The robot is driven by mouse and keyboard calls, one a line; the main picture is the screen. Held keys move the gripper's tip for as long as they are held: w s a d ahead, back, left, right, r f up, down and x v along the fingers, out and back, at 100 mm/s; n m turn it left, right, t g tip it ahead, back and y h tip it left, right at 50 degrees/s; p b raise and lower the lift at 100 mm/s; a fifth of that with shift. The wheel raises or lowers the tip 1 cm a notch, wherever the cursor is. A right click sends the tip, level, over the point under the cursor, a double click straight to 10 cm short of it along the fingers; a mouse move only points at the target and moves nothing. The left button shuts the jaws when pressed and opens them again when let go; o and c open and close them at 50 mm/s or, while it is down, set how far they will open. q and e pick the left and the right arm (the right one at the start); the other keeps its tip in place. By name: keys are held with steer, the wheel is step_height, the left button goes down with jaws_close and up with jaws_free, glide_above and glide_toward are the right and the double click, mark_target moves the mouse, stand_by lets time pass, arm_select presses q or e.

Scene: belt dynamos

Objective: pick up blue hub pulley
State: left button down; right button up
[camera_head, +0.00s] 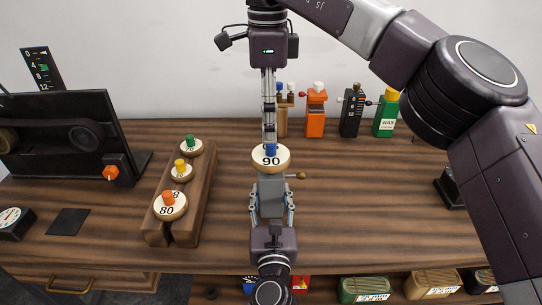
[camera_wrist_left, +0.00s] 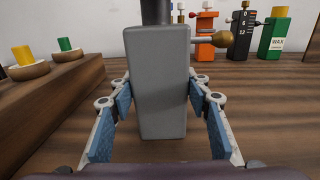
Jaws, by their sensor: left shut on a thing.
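The blue hub pulley is a pale disc marked 90 (camera_head: 270,161) with a blue hub. It sits on top of a grey block (camera_head: 271,201) with a brass-knobbed side handle. My left gripper (camera_head: 271,194) is shut on this block from the near side. In the left wrist view, its blue-padded fingers flank the upright block (camera_wrist_left: 160,90); the pulley is out of that view. My right gripper (camera_head: 269,140) points straight down from above, its tips at the blue hub. Its fingers show edge-on, so their opening and grip are unclear.
A wooden rack (camera_head: 195,205) at left holds pulleys with orange, yellow and green hubs. A dark machine panel (camera_head: 60,135) stands farther left. An orange device (camera_head: 316,112), a black device (camera_head: 351,115) and a green wax box (camera_head: 386,115) stand at the back.

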step_height(320, 180, down, 4)
steer(key=shift+r, duration=0.1)
steer(key=f, duration=0.5)
steer(key=shift+w+d, duration=0.25)
steer(key=shift+c, duration=0.6)
steer(key=c, duration=1.5)
arm_select(q)
steer(key=shift+f, duration=0.1)
arm_select(e)
steer(key=shift+o, duration=0.2)
step_height(320, 180, up, 10)
steer(key=shift+r, duration=0.1)
step_height(320, 180, up, 4)
glide_above(271, 149)
steer(key=w, duration=0.1)
steer(key=shift+w+r, duration=0.15)
